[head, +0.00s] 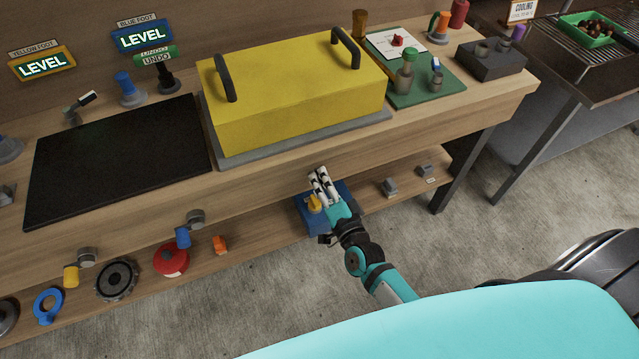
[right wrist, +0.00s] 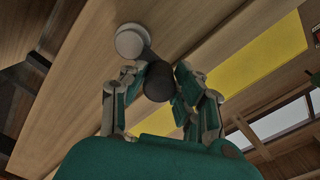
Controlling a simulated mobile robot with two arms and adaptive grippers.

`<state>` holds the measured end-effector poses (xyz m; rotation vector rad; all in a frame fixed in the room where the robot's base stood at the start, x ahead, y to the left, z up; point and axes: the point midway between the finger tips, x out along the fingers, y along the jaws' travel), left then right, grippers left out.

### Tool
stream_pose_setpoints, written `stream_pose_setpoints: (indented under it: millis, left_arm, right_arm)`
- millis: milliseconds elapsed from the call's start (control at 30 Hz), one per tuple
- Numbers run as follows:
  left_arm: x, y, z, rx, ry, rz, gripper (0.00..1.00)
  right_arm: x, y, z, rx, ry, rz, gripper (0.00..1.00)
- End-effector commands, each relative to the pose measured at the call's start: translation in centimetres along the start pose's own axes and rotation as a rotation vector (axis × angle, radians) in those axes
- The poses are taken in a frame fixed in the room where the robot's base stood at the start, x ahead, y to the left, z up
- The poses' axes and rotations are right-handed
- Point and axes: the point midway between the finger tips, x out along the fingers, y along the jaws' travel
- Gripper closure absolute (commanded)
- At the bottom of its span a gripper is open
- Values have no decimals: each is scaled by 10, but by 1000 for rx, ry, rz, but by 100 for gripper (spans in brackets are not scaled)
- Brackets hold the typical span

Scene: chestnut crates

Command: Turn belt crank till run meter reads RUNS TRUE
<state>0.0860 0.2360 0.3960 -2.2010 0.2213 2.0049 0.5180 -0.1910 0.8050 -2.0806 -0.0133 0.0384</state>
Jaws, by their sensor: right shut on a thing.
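My right gripper (head: 322,188) is at the front face of the bench, below the yellow cover. In the right wrist view, its fingers (right wrist: 158,88) are closed around the dark round grip of a crank (right wrist: 156,82). The crank's dark arm leads up to a pale grey round hub (right wrist: 130,41) at the wooden front. In the head view this crank is hidden by the gripper. No run meter shows. Two signs (head: 142,36) (head: 43,66), for the blue foot and the yellow foot, read LEVEL. My left gripper is not in view.
The yellow cover (head: 290,90) with two black handles stands on the bench, beside a black panel (head: 115,160). A blue crank (head: 184,237) and a yellow crank (head: 72,274) stick out from the front. A blue block (head: 308,217) sits on the lower shelf behind my right gripper.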

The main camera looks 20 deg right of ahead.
Motion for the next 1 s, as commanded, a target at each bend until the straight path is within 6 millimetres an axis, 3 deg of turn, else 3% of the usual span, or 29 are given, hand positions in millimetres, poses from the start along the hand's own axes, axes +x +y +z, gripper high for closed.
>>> stream_pose_setpoints:
  millis: [467,1000]
  left_arm:
    - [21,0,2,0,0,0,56]
    - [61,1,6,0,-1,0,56]
  right_arm:
    - [0,16,-15,450,-11,-1,100]
    - [0,38,-23,965,-22,-2,100]
